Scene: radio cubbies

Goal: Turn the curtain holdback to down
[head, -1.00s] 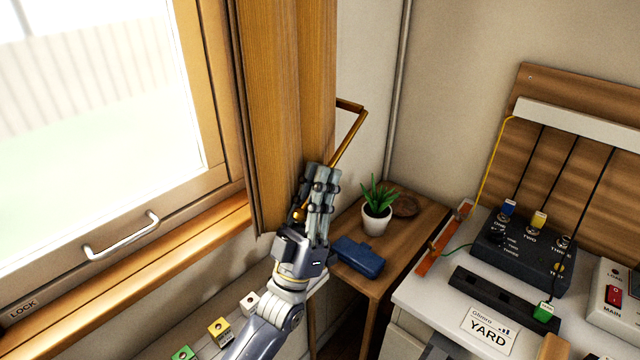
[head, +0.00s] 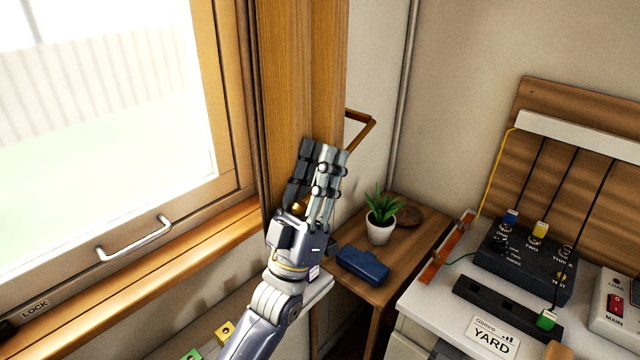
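The curtain holdback (head: 358,131) is a brass-coloured bar bent into an arm, standing out from the wall at the right edge of the brown curtain (head: 294,75). Its lower part is hidden behind my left gripper (head: 322,158). The gripper is in front of the curtain, with its fingers pointing up. A small brass knob (head: 299,206) shows between the fingers, near the palm. The fingers look spread around it, but I cannot tell whether they touch it or the bar. My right gripper is not in view.
A small wooden table (head: 408,259) holds a potted plant (head: 381,228) and a blue case (head: 362,264), close right of my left arm. The window handle (head: 135,240) and sill are to the left. A white desk (head: 420,300) with radio gear stands at right.

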